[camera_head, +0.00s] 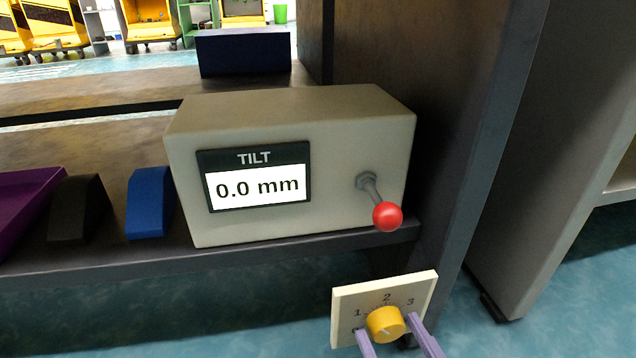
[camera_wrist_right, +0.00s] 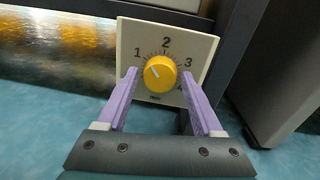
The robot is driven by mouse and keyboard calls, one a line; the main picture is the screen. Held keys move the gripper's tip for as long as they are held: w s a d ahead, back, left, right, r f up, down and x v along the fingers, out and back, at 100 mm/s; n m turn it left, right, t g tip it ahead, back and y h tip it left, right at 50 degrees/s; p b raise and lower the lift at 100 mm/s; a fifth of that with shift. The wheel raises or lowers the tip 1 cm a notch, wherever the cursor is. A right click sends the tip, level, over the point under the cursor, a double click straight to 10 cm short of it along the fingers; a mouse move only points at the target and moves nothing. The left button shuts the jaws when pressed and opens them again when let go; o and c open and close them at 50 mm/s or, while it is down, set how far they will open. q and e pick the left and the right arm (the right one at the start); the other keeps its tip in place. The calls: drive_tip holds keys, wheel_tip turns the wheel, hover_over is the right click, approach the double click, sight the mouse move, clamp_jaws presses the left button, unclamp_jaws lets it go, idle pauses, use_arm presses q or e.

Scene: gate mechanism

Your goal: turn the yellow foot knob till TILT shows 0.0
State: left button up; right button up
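The yellow foot knob (camera_head: 386,323) sits on a cream dial plate with numbers, low at the right of the head view. In the right wrist view the knob (camera_wrist_right: 160,73) has a pale pointer line slanting to the upper left, roughly toward the 1. The TILT display (camera_head: 256,187) reads 0.0 mm. My right gripper (camera_head: 390,328) has its lilac fingers on either side of the knob. In the right wrist view the fingers (camera_wrist_right: 160,80) stand apart, with a visible gap between each one and the knob. My left gripper is not in view.
The grey display box (camera_head: 290,120) stands on a dark shelf and has a red-tipped lever (camera_head: 387,216). Blue (camera_head: 151,203), black (camera_head: 80,208) and purple (camera_head: 25,205) pieces lie to its left. A dark upright post (camera_head: 430,70) rises behind the box and dial plate (camera_head: 345,305).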

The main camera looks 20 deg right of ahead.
clamp_jaws()
idle(0.3)
drive_tip(key=shift+m, duration=0.3)
drive_tip(key=shift+o, duration=1.4)
unclamp_jaws()
drive_tip(key=shift+s, duration=0.1)
drive_tip(key=s+a, duration=0.1)
drive_tip(key=s, duration=0.8)
drive_tip(key=shift+s+a, duration=0.3)
